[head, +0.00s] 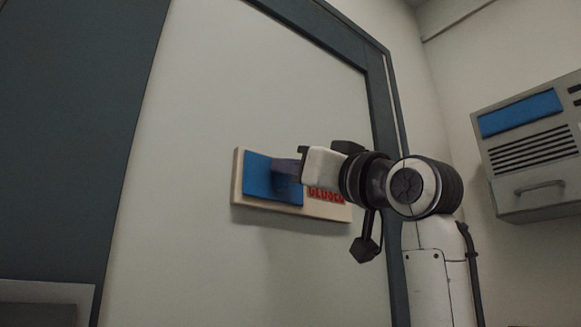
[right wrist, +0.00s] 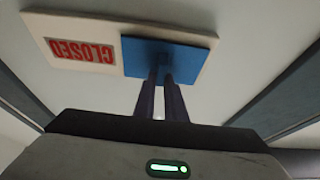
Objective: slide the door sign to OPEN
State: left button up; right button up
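The door sign (head: 237,195) is a cream board fixed on the pale door. Its blue sliding panel (head: 258,180) covers the left part of the board, and the red word CLOSED (head: 325,194) shows to the right of it, partly behind my right gripper. In the right wrist view the sign appears upside down, with CLOSED (right wrist: 82,52) left of the blue panel (right wrist: 190,55). My right gripper (head: 283,172) reaches the panel's front. Its two dark fingers (right wrist: 162,80) are close together around a small blue handle on the panel. My left gripper is out of view.
A dark door frame (head: 383,110) runs along the right of the door, beyond my right arm. A grey wall unit (head: 530,145) with a blue panel, slots and a handle hangs at the right. The door's surface left of the sign is clear.

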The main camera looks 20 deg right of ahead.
grip_shut()
jog(key=w+d+p, duration=0.2)
jog(key=d, duration=0.4)
jog(key=w+d+p, duration=0.2)
jog(key=d, duration=0.4)
jog(key=shift+w+d, duration=0.25)
jog(key=shift+d, duration=0.15)
jog(key=o, duration=0.6)
grip_release()
jog(key=shift+w+d, duration=0.1)
jog(key=shift+d, duration=0.05)
